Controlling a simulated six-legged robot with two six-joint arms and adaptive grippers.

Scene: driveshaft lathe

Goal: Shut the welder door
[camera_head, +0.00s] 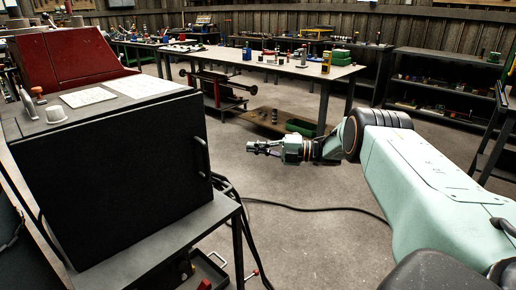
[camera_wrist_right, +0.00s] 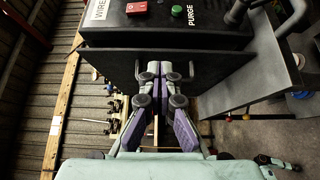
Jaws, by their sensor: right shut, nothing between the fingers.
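The welder is a dark box on a metal stand at the left in the head view. Its broad black door panel (camera_head: 110,175) faces me, with an upright bar handle (camera_head: 201,157) near its right edge. In the right wrist view the dark panel (camera_wrist_right: 108,75) lies below a control face with a red switch and a green button. I cannot tell how far the door stands open. My right gripper (camera_head: 252,148) is shut and empty, to the right of the handle and apart from it in the head view. Its closed fingers (camera_wrist_right: 165,70) overlap the panel in the wrist view.
Black cables (camera_head: 300,208) run from the stand across the floor. A long workbench (camera_head: 280,65) with small parts stands behind my right gripper. Open floor lies below my gripper.

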